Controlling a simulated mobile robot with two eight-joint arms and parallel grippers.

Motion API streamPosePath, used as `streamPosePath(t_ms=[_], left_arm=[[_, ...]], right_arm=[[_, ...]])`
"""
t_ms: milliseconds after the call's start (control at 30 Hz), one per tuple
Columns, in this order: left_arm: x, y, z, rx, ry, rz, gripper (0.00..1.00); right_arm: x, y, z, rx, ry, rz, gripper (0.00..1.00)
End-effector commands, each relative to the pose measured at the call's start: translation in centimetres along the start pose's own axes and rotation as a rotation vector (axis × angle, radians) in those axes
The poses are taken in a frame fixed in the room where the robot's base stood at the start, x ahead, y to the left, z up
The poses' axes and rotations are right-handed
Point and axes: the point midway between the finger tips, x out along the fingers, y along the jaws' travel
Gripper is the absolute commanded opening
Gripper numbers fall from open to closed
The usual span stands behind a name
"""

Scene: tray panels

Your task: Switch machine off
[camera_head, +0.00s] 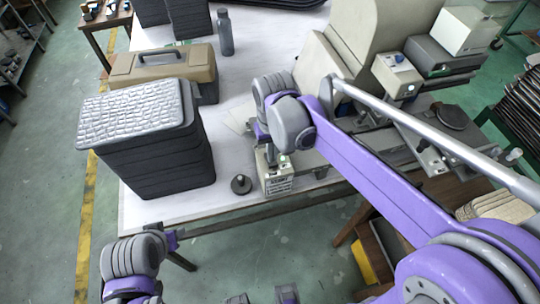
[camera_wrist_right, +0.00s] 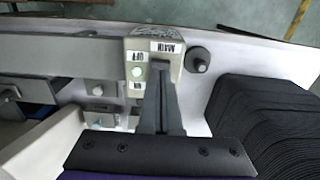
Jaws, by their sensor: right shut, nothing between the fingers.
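A small beige switch box (camera_head: 278,183) with a printed label stands near the front edge of the table, beside the beige machine (camera_head: 370,40).
A stack of dark trays (camera_head: 155,160) with a grey textured top stands left of the box. A round black knob-like piece (camera_head: 241,184) lies between them. A tan toolbox (camera_head: 165,70) and a grey bottle (camera_head: 225,32) are farther back. White tabletop (camera_head: 225,120) is clear behind the box.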

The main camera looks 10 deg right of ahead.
Motion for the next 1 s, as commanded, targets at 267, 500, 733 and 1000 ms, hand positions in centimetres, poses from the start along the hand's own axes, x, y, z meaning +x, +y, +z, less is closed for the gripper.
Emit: streamPosePath(t_ms=[267,500,733,1000], left_arm=[[0.0,0.0,0.0,0.0,0.0,0.0,0.5],[0.01,0.0,0.0,0.0,0.0,0.0,0.5],[0.15,0.0,0.15,0.0,-0.001,0.0,0.5],[0.4,0.0,0.4,0.0,-0.003,0.0,0.5]], right_arm=[[0.0,0.0,0.0,0.0,0.0,0.0,0.0],[0.01,0.0,0.0,0.0,0.0,0.0,0.0],[0.26,0.0,0.02,0.0,0.0,0.0,0.0],[0.69,0.0,0.02,0.0,-0.001,0.0,0.0]])
